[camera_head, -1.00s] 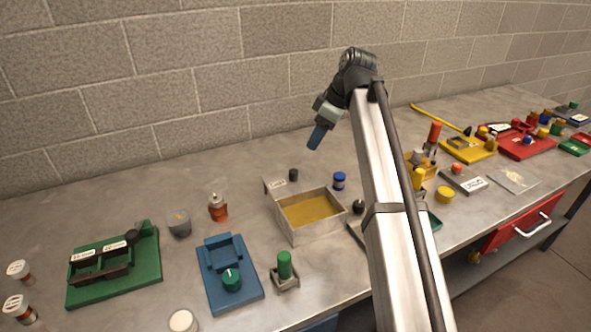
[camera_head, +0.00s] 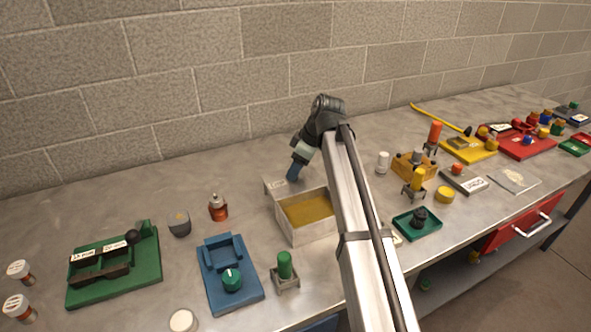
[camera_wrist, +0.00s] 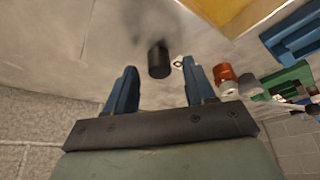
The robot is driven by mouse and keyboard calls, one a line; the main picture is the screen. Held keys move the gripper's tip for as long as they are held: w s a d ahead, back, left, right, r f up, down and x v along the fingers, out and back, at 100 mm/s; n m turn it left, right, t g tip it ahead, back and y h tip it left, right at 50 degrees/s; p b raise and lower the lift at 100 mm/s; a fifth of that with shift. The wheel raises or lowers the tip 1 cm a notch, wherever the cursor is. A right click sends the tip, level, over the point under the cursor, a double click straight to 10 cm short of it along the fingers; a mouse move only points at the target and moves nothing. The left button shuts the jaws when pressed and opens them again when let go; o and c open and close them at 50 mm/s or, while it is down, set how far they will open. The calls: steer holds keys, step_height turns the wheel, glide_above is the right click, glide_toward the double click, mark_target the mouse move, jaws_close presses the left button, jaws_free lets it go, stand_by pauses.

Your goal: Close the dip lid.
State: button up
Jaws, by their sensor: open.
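The dip tank (camera_head: 290,233) is a pale open-topped box with amber liquid inside, near the middle of the bench in the head view. Its lid (camera_head: 272,187) appears to be the pale labelled panel standing open at the back edge. My gripper (camera_head: 292,174) is above and behind the tank, by the lid, with fingers pointing down. In the wrist view my gripper (camera_wrist: 155,85) is open and empty. A short black cylinder (camera_wrist: 158,60) stands just beyond and between the fingertips; it may be the lid's knob. Contact cannot be seen.
A blue fixture (camera_head: 222,270) and a green-capped post (camera_head: 285,268) stand in front and left. An orange bottle (camera_head: 218,207) and a grey cup (camera_head: 179,224) are left of the tank. A green tray (camera_head: 417,223) lies to the right. The block wall is behind.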

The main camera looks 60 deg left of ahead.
steer(key=shift+s+a+f, duration=0.15)
steer(key=shift+f, duration=0.45)
jaws_close()
stand_by(0.4)
